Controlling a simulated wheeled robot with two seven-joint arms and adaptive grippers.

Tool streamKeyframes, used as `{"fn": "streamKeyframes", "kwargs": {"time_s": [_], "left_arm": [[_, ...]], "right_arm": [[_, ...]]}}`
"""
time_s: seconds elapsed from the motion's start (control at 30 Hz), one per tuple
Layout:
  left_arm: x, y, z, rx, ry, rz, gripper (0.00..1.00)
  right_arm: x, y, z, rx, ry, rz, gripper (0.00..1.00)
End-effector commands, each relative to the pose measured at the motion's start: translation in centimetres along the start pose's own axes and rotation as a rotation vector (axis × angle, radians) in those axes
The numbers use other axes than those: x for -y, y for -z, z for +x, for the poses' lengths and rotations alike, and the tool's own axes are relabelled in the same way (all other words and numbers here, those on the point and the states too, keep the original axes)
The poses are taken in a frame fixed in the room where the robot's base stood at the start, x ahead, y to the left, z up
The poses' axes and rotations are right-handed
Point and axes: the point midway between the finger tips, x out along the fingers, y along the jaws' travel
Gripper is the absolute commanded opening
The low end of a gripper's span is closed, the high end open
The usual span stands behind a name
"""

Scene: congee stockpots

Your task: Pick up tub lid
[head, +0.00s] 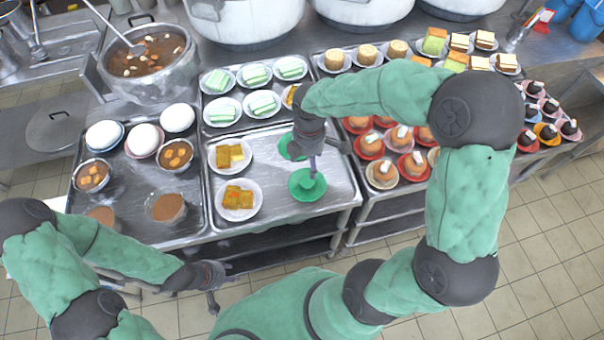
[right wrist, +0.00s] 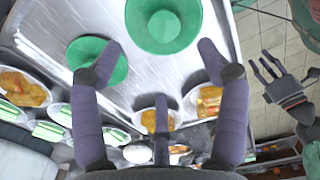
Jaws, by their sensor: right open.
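Two green round lid-like pieces lie on the steel tray at the centre of the head view. The nearer one (head: 307,186) has a raised or sunken round centre, and it also shows in the right wrist view (right wrist: 163,27). The other green piece (head: 288,148) is flatter and partly hidden by my right arm; it shows in the right wrist view too (right wrist: 97,62). I cannot tell which is the tub lid. My right gripper (head: 314,168) is open and empty above the tray by them, its fingers (right wrist: 160,62) spread apart. My left gripper (head: 214,288) is open and empty, in front of the counter.
Plates of yellow cake (head: 238,200) lie left of the green pieces. Plates of green-striped cake (head: 262,105) are behind. A stockpot with a ladle (head: 150,75) stands back left, and a grey handled lid (head: 52,128) lies far left. Dessert plates (head: 383,172) crowd the right tray.

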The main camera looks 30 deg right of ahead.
Motion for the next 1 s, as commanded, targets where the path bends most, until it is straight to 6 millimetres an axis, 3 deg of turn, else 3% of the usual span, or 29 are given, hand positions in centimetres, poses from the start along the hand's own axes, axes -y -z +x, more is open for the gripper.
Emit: {"fn": "streamKeyframes", "kwargs": {"time_s": [0.3, 0.57, 0.83, 1.0], "left_arm": [[0.5, 0.0, 1.5, 0.001, 0.000, 0.000, 0.40], [0.7, 0.1, 2.0, 0.001, 0.000, 0.000, 0.40], [1.4, 0.1, 3.8, 0.001, 0.000, 0.000, 0.40], [1.4, 0.1, 4.0, 0.001, 0.000, 0.000, 0.40]], "right_arm": [[0.1, 0.0, 4.5, 0.000, 0.003, 0.002, 0.75], [0.1, 0.1, 6.2, -0.001, 0.002, 0.002, 0.75], [0.4, 0.2, 9.9, -0.001, 0.003, 0.002, 0.75], [0.3, 0.2, 10.7, -0.002, 0.001, 0.002, 0.75]]}}
